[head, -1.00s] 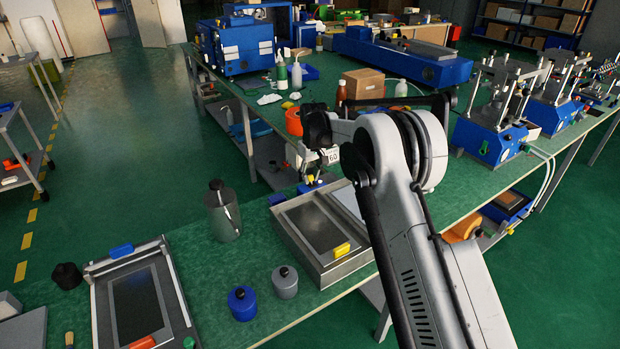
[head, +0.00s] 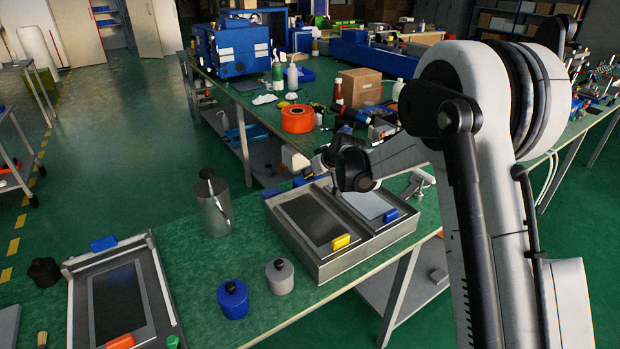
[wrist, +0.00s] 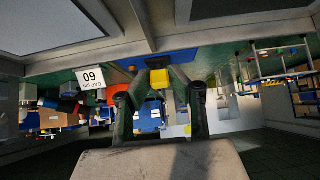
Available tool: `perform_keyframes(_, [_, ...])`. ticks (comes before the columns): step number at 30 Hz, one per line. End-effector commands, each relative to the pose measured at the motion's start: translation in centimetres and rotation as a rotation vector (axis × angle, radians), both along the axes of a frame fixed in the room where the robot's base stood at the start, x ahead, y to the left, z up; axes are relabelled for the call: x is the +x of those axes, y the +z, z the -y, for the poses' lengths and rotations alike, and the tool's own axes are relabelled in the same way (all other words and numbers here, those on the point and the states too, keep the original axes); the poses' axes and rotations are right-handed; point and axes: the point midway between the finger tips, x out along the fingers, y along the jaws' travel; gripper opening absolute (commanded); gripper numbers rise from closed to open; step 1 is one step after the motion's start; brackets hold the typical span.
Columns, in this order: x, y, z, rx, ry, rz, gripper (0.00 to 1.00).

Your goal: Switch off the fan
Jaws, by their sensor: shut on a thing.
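My gripper (wrist: 157,82) shows in the wrist view, which looks upside down. Its two dark fingers close around a small yellow piece (wrist: 157,78) with a black end. A blue surface (wrist: 185,53) shows just behind that piece. In the head view the black end of my arm hangs over the left back of the two-bay metal tray, and it mostly hides the fingertips. Blue parts (head: 300,181) lie at the bench edge beside them. I cannot make out a fan or its switch with certainty in either view.
The metal tray (head: 318,267) with its yellow block (head: 341,242) sits right under my wrist.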

Motion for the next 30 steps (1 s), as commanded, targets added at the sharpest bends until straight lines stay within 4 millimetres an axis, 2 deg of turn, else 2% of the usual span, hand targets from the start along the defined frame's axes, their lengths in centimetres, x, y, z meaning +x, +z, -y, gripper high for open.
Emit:
perform_keyframes(9, [-0.21, -0.24, 0.24, 0.059, -0.001, 0.082, 0.0])
perform_keyframes(24, [-0.24, -0.16, 0.22, 0.067, 0.0, 0.093, 0.0])
perform_keyframes(25, [-0.25, -0.16, 0.22, 0.067, 0.0, 0.093, 0.22])
perform_keyframes(28, [-0.25, -0.17, 0.22, 0.067, 0.0, 0.093, 0.35])
perform_keyframes(30, [-0.26, -0.18, 0.21, 0.067, 0.0, 0.093, 0.36])
